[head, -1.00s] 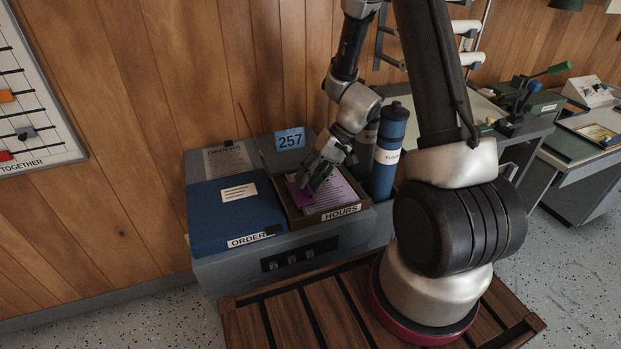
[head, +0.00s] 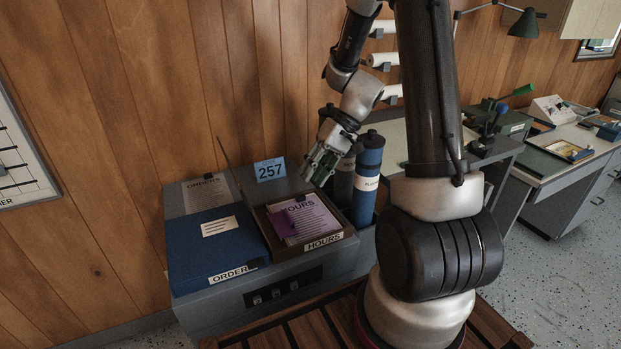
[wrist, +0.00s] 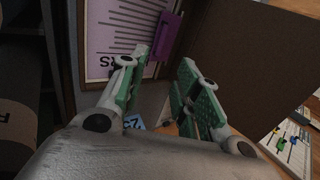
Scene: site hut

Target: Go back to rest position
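The sheet (wrist: 115,35) and the purple object (wrist: 168,36) also show in the wrist view, beyond the fingers.
A blue ORDER box (head: 205,245) is shut beside the tray on the grey cabinet (head: 250,292). Blue and grey tubes (head: 366,185) stand close right of my gripper. Desks (head: 560,160) stand farther right. Wooden wall behind.

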